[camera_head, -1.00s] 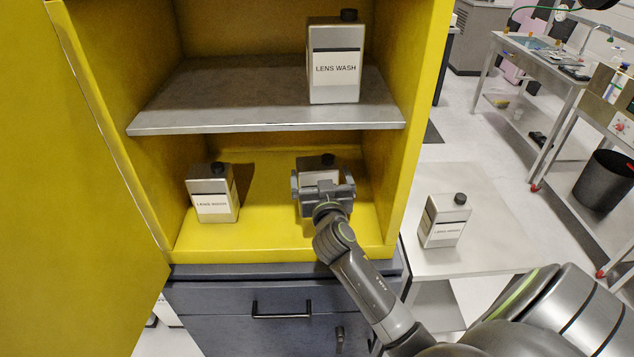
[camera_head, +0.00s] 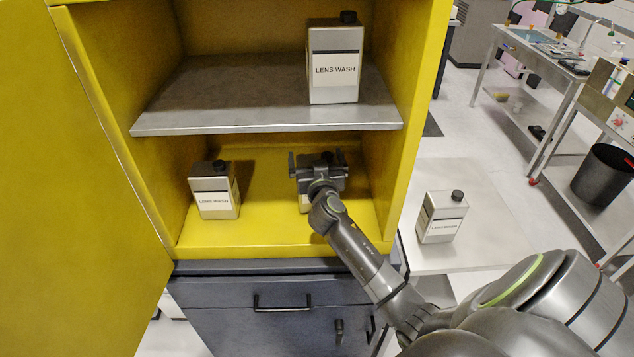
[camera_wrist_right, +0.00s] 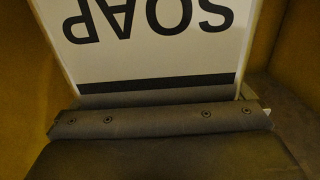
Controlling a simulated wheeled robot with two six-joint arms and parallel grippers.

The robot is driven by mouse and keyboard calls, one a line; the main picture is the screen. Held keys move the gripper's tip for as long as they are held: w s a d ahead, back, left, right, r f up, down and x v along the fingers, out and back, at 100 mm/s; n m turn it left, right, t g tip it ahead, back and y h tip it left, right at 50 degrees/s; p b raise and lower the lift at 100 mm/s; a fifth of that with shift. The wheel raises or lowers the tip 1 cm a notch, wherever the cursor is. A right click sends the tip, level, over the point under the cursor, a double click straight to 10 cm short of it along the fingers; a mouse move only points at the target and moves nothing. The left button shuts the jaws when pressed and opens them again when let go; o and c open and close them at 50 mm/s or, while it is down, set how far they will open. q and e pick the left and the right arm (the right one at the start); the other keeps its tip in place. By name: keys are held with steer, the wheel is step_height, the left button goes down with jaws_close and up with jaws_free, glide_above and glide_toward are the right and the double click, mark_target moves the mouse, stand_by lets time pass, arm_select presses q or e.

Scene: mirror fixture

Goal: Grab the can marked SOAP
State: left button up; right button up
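The can marked SOAP (camera_head: 304,204) stands on the yellow floor of the cabinet's lower compartment, mostly hidden behind my right gripper. In the right wrist view the can (camera_wrist_right: 150,62) fills the upper middle, its white label upside down and reading SOAP, close in front of the gripper's palm. My right gripper (camera_head: 317,161) is at the can in the head view, its two fingers spread apart, one to each side. Contact between fingers and can cannot be made out. My left gripper is not in view.
A LENS WASH can (camera_head: 214,192) stands left in the same compartment. Another (camera_head: 335,68) stands on the grey shelf (camera_head: 230,95) above. A third (camera_head: 441,219) is on the white table (camera_head: 490,215) at right. The yellow door (camera_head: 70,200) is open at left.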

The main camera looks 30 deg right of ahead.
steer(key=c, duration=1.7)
steer(key=shift+r, duration=0.1)
steer(key=shift+c, duration=0.2)
